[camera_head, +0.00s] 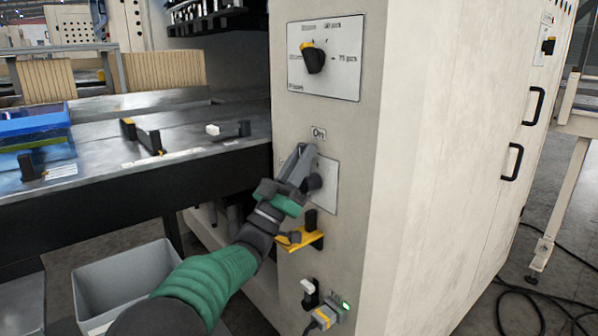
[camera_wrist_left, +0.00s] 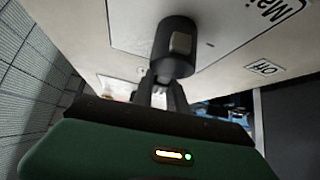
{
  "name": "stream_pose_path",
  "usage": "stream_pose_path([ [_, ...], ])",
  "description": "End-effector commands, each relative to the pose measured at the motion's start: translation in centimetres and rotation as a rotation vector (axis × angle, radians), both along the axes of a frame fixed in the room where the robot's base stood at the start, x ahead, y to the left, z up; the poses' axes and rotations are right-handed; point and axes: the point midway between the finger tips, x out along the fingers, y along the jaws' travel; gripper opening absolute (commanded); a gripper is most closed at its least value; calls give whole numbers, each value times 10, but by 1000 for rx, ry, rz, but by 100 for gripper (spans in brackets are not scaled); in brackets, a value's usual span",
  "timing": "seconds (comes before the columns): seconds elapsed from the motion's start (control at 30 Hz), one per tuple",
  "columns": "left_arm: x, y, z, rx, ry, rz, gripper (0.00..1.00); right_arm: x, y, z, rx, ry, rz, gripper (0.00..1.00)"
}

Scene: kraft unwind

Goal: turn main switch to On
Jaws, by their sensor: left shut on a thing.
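The main switch is a black knob (camera_head: 315,182) on a pale plate (camera_head: 327,190) on the cabinet's front, below a label reading "On" (camera_head: 319,133). My left gripper (camera_head: 303,168) is at this knob and hides part of it and of its plate. In the left wrist view the dark knob (camera_wrist_left: 175,48) stands at the fingertips of the gripper (camera_wrist_left: 161,92), which is shut on it. A label reading "Off" (camera_wrist_left: 265,68) shows to the right there. Which way the knob points is hard to tell. My right gripper is not in view.
Above is a larger selector dial (camera_head: 313,58) on a white plate. Below the switch are a yellow bracket with a black knob (camera_head: 302,238) and a small plug (camera_head: 323,317) by a green light. A metal table (camera_head: 100,150) and a grey bin (camera_head: 125,277) stand left.

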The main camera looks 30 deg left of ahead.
Motion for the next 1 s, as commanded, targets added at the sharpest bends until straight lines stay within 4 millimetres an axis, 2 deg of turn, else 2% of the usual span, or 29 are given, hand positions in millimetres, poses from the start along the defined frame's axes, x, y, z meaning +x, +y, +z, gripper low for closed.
stream_pose_path([
  [0.03, 1, 0, -8, 25, -2, 2, 0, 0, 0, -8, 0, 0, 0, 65],
  [0.3, -2, -8, -5, 127, -43, -1, 0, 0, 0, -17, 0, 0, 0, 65],
  [0.87, -3, -11, -3, 158, -59, -3, 0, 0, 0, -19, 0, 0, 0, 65],
  [0.9, -3, -11, -3, 158, -59, -3, 21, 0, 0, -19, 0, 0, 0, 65],
  [1.0, -3, -11, -2, 157, -61, -2, 34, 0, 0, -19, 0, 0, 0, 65],
])
